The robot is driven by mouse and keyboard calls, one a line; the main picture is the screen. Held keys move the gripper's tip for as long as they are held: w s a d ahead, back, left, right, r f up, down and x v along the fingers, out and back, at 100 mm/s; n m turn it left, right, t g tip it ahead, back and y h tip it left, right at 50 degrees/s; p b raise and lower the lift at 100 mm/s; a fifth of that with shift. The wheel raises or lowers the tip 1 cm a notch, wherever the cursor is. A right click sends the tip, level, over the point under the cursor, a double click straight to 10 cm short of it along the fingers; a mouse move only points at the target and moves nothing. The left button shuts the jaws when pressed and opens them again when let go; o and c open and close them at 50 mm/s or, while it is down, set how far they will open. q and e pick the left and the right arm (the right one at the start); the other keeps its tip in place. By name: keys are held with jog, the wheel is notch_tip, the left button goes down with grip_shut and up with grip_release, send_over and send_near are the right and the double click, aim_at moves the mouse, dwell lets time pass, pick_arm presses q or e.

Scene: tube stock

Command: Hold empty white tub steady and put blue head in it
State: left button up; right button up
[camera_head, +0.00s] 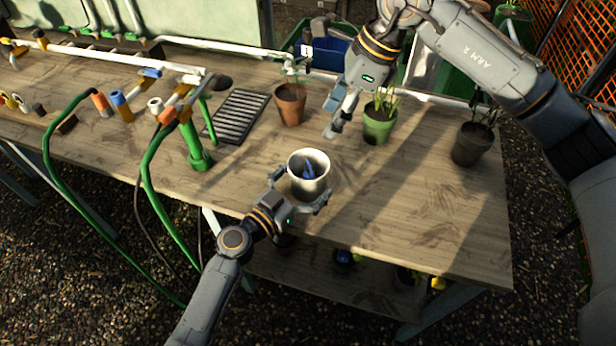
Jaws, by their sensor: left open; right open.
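The white tub (294,172) stands upright near the front edge of the wooden bench. A blue piece, apparently the blue head (308,171), lies inside it, partly hidden by the tub's wall. My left gripper (302,187) is open, with its fingers on either side of the tub's lower part. I cannot tell whether they touch it. My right gripper (317,92) is open and empty, above the bench behind the tub, between a terracotta pot and a green pot.
The terracotta pot (290,108), green pot (379,126) and dark pot (472,146) hold plants. A black slotted tray (238,115) lies left of them. Green hoses and coloured fittings crowd the left. The bench's front right (430,215) is clear.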

pick_arm(q)
jog(key=v, duration=1.2)
jog(key=shift+a, duration=0.1)
